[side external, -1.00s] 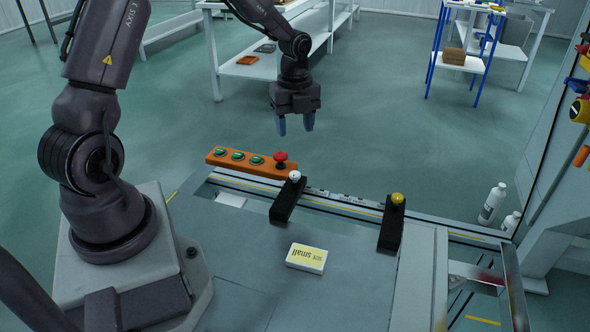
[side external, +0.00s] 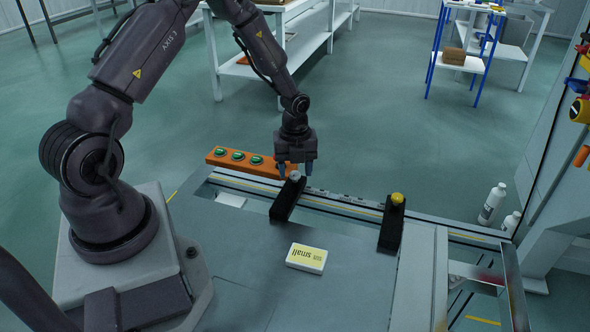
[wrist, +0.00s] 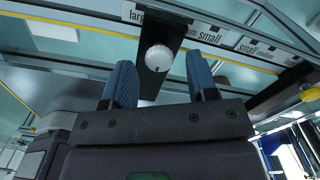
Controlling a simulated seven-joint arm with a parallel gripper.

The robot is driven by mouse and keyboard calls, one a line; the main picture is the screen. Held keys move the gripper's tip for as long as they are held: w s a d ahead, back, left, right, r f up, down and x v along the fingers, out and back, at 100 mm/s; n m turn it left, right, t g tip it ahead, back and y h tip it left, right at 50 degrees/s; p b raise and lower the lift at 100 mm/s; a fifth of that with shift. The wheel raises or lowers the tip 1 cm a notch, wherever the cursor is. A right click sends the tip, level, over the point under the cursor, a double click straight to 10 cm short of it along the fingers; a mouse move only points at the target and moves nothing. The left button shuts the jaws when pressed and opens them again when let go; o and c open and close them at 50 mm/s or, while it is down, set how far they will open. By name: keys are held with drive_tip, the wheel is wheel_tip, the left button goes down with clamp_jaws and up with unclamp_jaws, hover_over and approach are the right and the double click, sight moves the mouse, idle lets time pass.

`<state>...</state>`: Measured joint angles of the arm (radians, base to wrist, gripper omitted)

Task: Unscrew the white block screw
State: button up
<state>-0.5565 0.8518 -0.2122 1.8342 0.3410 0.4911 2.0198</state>
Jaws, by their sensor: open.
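The white screw (side external: 295,176) sits on top of a black block (side external: 284,204) on the rail; it also shows as a round white knob in the wrist view (wrist: 159,57). My gripper (side external: 295,172) is open, with its fingers pointing down around the level of the white screw. In the wrist view my gripper's two blue fingertips (wrist: 158,75) stand apart on either side of the black block, with the white screw seen between and beyond them. I cannot tell whether a finger touches the screw.
An orange box with green buttons (side external: 238,158) lies just left of my gripper. A second black block (side external: 390,226) with a yellow screw (side external: 397,198) stands to the right.

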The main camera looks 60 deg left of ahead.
drive_tip(key=shift+f, duration=0.4)
drive_tip(key=c, duration=0.9)
drive_tip(key=shift+n, duration=0.3)
